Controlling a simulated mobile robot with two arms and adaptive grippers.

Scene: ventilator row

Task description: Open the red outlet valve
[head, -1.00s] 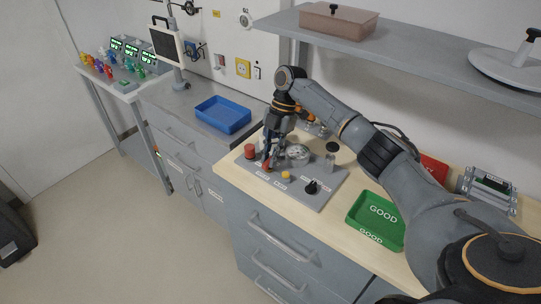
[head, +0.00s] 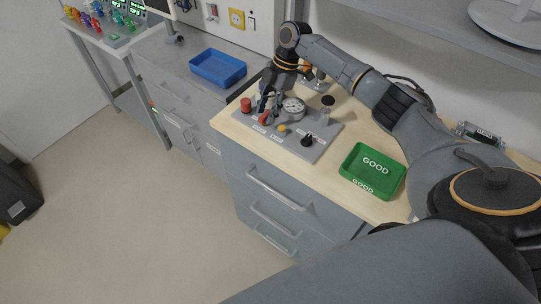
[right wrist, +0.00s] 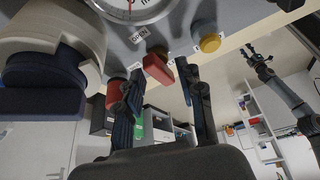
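The red outlet valve handle (head: 265,118) is on a grey panel (head: 322,148) on the wooden-topped counter. In the right wrist view the red handle (right wrist: 158,68) shows near an OPEN label. My right gripper (head: 266,103) is at the handle from above. In the right wrist view its fingers (right wrist: 160,80) are apart, one on each side of the handle, with visible gaps; no firm grip shows. My left gripper (right wrist: 257,54) seems to be the small one far off in the right wrist view, too small to judge; the head view does not show it.
The panel also holds a round gauge (head: 293,108), a red knob (head: 246,105), a yellow knob (head: 282,128) and a black knob (head: 307,140). A green GOOD tray (head: 372,170) stands to the right. A blue tray (head: 218,68) is on the left counter.

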